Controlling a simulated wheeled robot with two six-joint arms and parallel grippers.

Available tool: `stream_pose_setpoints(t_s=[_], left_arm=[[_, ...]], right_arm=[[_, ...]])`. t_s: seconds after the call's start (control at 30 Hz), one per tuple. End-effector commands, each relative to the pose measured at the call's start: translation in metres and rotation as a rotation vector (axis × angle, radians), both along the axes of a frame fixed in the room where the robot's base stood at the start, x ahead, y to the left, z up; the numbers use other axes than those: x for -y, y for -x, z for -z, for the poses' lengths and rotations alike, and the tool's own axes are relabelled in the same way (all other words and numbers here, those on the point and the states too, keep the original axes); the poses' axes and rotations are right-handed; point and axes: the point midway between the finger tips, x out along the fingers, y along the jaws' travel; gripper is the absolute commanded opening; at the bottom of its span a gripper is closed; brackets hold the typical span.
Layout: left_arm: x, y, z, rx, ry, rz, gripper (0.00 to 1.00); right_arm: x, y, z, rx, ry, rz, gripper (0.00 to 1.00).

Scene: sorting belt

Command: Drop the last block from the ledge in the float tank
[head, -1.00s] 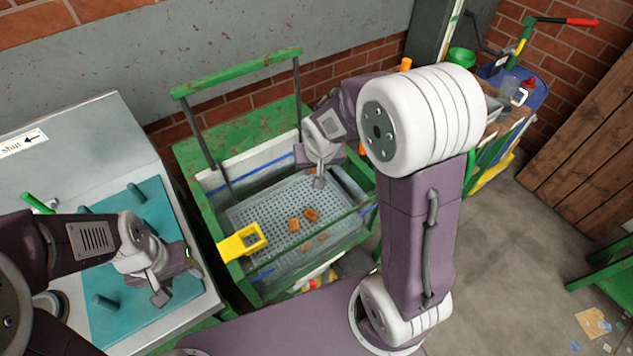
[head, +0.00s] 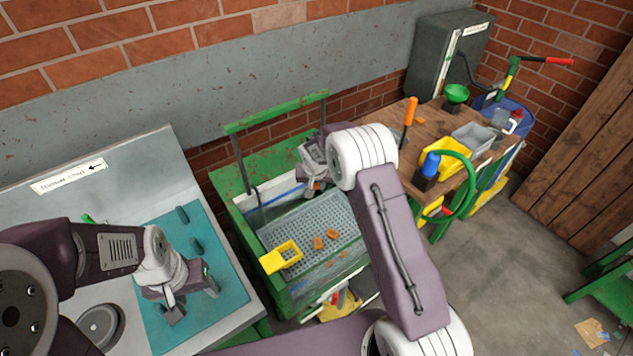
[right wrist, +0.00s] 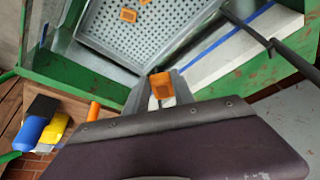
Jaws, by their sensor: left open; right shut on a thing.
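The float tank (head: 248,241) is a green-framed basin with a grey perforated tray (head: 296,222) inside. Two orange blocks (head: 318,243) (head: 331,235) lie on the tray; they also show in the right wrist view (right wrist: 128,15). My right gripper (head: 314,185) is shut on another orange block (right wrist: 162,85), near the tank's back right. The right wrist view shows that block between the fingertips, over the green rim. The green ledge (head: 240,178) behind the basin shows no block on its visible part. My left gripper (head: 175,306) is open and empty above the teal mat (head: 222,255).
A yellow holder (head: 281,257) hangs at the tank's front left. A dark rail with a green bar (head: 275,112) rises behind the tank. A wooden bench (head: 408,135) with a yellow bin (head: 443,157), blue-capped bottle and orange-handled tool stands to the right.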

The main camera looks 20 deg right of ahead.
Motion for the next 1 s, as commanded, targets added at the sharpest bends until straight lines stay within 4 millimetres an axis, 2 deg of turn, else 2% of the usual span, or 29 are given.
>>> stream_pose_setpoints(t_s=[0.5, 0.63, 0.87, 0.9, 1.0], left_arm=[[0.0, 0.0, 0.058, 0.0, 0.0, 0.0, 0.55], [0.0, 0.0, 0.063, 0.0, 0.0, 0.0, 0.55], [0.0, 0.0, 0.061, 0.0, 0.0, 0.0, 0.55], [0.0, 0.0, 0.061, 0.0, 0.0, 0.0, 0.55], [0.0, 0.0, 0.061, 0.0, 0.0, 0.0, 0.55]], right_arm=[[0.0, 0.001, 0.084, -0.001, 0.0, 0.0, 0.0], [0.0, 0.0, 0.093, 0.0, 0.0, -0.001, 0.0], [0.0, 0.0, 0.092, 0.0, 0.0, -0.001, 0.0], [0.0, 0.0, 0.092, 0.0, 0.0, -0.001, 0.33], [0.0, 0.0, 0.092, 0.0, 0.0, 0.0, 0.55]])
